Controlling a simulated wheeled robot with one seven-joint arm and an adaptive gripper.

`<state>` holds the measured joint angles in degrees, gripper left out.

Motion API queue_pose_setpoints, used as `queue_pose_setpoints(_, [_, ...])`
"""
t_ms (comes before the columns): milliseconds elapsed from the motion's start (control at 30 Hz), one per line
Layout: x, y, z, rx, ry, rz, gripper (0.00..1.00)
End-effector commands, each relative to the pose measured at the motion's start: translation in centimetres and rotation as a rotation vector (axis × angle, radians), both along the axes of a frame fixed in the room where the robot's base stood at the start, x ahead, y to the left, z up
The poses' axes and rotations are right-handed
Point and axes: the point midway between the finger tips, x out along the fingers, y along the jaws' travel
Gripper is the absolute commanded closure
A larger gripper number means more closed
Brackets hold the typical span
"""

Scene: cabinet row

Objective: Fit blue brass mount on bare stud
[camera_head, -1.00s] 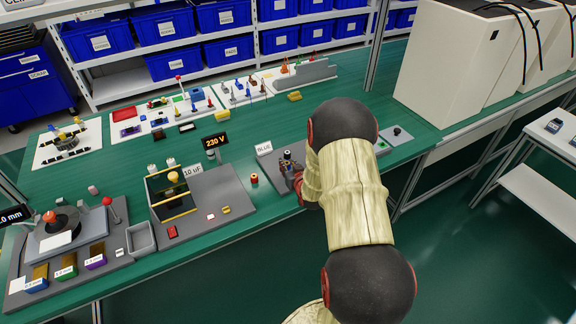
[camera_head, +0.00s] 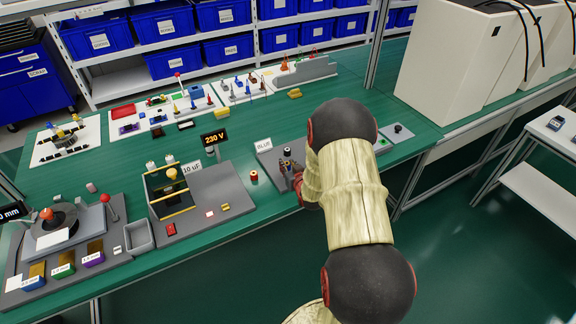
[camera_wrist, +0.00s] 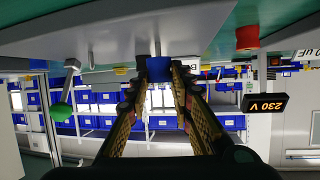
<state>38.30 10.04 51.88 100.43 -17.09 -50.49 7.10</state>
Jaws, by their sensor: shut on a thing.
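My gripper (camera_wrist: 158,84) is shut on the blue mount (camera_wrist: 158,69), seen in the wrist view as a dark blue block between the fingertips. That view is upside down. A thin grey stud (camera_wrist: 157,47) stands out from the grey panel, in line with the blue mount. I cannot tell whether the two touch. In the head view my gripper (camera_head: 289,168) is low over the grey panel by the "BLUE" label (camera_head: 263,144), beside a black-topped part (camera_head: 287,152). My arm hides much of that panel, and the mount is not clear there.
A second thin rod (camera_wrist: 91,60) and a green-knobbed lever (camera_wrist: 61,109) show in the wrist view. A red-topped part (camera_head: 253,177) stands left of my gripper. The "230 V" display (camera_head: 214,137) and a grey fixture board (camera_head: 205,195) are further left.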

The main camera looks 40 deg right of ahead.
Motion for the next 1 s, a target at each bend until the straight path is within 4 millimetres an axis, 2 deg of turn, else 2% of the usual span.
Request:
queue_pose_setpoints(800, [0.0, 0.0, -1.9, 0.0, 0.0, 0.0, 0.99])
queue_pose_setpoints(833, [0.0, 0.0, -1.8, 0.0, 0.0, 0.0, 0.76])
queue_pose_setpoints(1000, [0.0, 0.0, -1.8, 0.0, 0.0, 0.0, 0.66])
